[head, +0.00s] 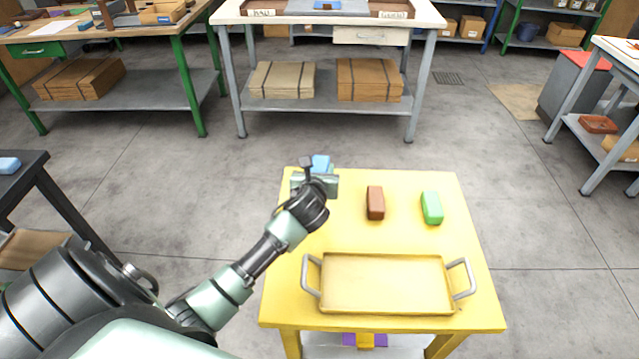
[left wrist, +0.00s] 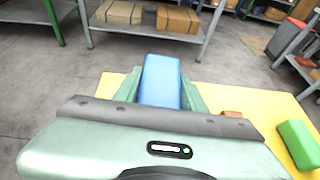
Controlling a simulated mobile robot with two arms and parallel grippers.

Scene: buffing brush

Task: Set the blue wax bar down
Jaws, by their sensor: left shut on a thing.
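The blue wax bar (head: 321,163) is at the far left corner of the yellow table (head: 400,240). My left gripper (head: 318,172) is shut on it. In the left wrist view the blue wax bar (left wrist: 161,82) stands out between the two green fingers (left wrist: 160,95), its lower part hidden by the gripper body. I cannot tell whether the bar touches the table top. My right gripper is not in view.
A brown bar (head: 375,203) and a green bar (head: 432,208) lie on the yellow table to the right of my gripper. A tray with two handles (head: 387,311) sits at the table's near side. Another blue block (head: 9,165) lies on a dark table at left.

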